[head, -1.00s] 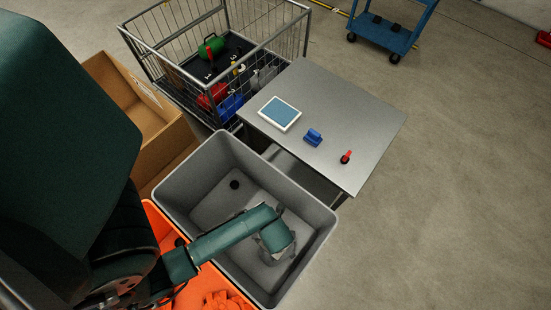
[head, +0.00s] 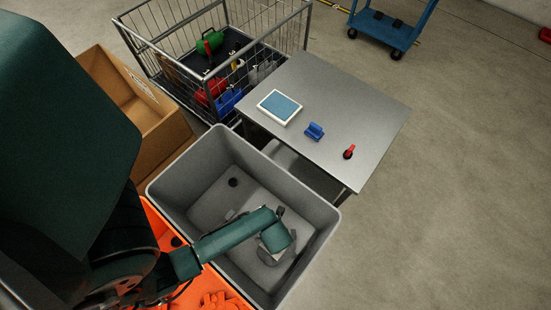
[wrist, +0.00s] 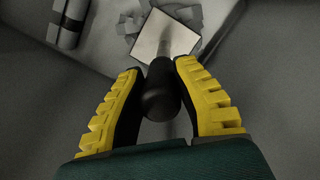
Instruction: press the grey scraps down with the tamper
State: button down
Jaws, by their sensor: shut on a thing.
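In the wrist view my gripper (wrist: 160,72), with yellow-backed fingers, is shut on the dark handle of the tamper (wrist: 160,98). The tamper's pale square plate (wrist: 152,42) is at the far end, pointing away from the camera. Grey scraps (wrist: 127,24) show beside and beyond the plate; I cannot tell whether the plate touches them. In the head view my arm reaches down into the grey bin (head: 188,150). The gripper and the tamper are mostly hidden there behind my wrist. Some grey scraps (head: 268,258) show low in the bin.
A grey cylinder with a dark band (wrist: 68,20) lies at the wrist view's upper left. The bin's walls surround my gripper. A metal table (head: 330,90) with a tablet-like panel (head: 279,107), blue block (head: 314,131) and red-black item (head: 348,152) stands behind. A wire cage (head: 165,50) and cardboard box (head: 150,105) are left.

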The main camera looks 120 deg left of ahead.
notch_tip(320, 180, down, 6)
jog(key=b, duration=0.3)
dwell(1.6)
jog(key=shift+r, duration=0.15)
notch_tip(320, 180, up, 22)
jog(key=p, duration=2.4)
jog(key=shift+a, duration=0.1)
